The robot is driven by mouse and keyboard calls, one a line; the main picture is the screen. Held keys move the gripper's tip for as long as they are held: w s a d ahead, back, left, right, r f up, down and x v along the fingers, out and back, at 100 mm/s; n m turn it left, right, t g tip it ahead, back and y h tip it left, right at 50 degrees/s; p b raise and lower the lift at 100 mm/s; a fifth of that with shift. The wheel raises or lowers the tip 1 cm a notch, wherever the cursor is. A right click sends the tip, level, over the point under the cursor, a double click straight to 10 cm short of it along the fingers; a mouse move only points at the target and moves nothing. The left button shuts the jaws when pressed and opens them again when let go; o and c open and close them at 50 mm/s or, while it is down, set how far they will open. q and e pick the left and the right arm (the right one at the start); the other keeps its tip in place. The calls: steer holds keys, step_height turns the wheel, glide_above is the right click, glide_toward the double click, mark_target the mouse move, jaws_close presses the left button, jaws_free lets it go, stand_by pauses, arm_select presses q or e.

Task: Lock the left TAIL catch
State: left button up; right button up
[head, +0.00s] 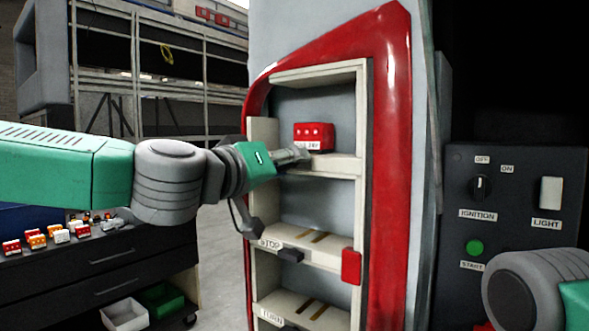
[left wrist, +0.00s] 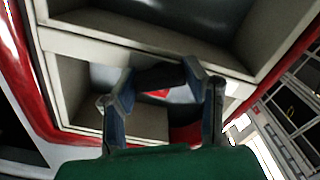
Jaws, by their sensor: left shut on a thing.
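The lamp column has a red outer trim (head: 392,150) and a pale frame of stacked bays. A red lamp block (head: 314,132) sits in the top bay, above a partly covered label. My left gripper (head: 297,155) reaches in from the left to the ledge just below this block. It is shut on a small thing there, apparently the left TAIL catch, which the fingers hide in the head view. In the left wrist view the gripper (left wrist: 187,76) shows its bent fingers close to the frame, with a bit of red (left wrist: 158,94) behind them. My right gripper is out of view.
A control panel (head: 515,195) with ignition, light and start stands at right. A dark cart (head: 110,262) with several small lamps stands at lower left.

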arm_select(q)
steer(key=n, duration=0.2)
steer(key=n+b, duration=0.1)
steer(key=n, duration=0.3)
steer(key=shift+f+n, duration=0.3)
steer(key=shift+f, duration=0.1)
steer(key=n+b, duration=0.1)
steer(key=n, duration=0.4)
steer(key=shift+a+f+b, duration=0.1)
steer(key=shift+f+b, duration=0.05)
steer(key=shift+b, duration=0.25)
steer(key=shift+n, duration=0.4)
steer(key=shift+s+a, duration=0.2)
steer(key=shift+a, duration=0.15)
steer(key=o, duration=1.1)
steer(key=shift+o, duration=0.2)
steer(key=shift+a+r, duration=0.1)
steer(key=shift+r, duration=0.1)
steer(key=shift+r, duration=0.1)
